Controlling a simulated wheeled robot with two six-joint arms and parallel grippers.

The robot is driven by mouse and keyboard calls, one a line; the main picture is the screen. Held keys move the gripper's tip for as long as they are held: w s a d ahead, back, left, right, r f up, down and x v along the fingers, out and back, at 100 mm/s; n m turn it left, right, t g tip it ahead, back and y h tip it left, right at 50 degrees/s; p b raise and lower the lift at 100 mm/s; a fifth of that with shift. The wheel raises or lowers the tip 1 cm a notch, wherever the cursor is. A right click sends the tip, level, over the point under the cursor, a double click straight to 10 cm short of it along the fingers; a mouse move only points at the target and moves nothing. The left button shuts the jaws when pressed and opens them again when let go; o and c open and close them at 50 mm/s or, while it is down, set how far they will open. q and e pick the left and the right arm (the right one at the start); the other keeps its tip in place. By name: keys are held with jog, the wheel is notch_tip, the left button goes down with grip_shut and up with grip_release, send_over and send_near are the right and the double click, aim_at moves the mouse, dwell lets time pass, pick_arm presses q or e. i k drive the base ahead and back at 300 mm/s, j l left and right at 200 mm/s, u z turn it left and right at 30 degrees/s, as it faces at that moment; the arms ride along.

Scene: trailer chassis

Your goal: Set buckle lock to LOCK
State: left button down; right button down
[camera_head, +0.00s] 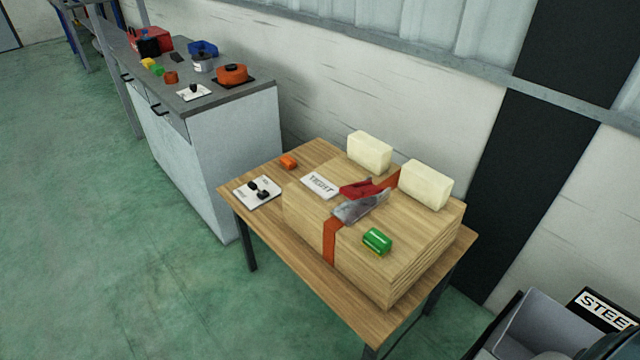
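A ratchet-type buckle with a grey metal body (360,207) and a red handle (362,189) lies on top of a wooden block (310,222) on a small table. An orange strap (330,240) runs over the block and under the buckle. A white plate with black parts (257,192) lies on the table left of the block; its print is too small to read. A white label (320,185) reading something like "TIGHT" lies beside the buckle. I cannot tell which part is the buckle lock or its setting. Neither gripper is in view.
Two cream blocks (370,152) (425,184) and a green piece (377,241) sit on the wooden block. An orange piece (288,162) is on the table (270,232). A grey cabinet (220,150) with several items stands left. A "STEEL" bin (540,325) is lower right. Green floor is open at left.

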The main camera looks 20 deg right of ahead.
aim_at(251, 185)
jog(key=i+j, duration=0.35)
jog(key=j, duration=0.15)
jog(key=i+j, duration=0.75)
jog(key=j, duration=0.25)
jog(key=i+j, duration=0.35)
jog(key=j, duration=0.2)
jog(key=l+z, duration=0.05)
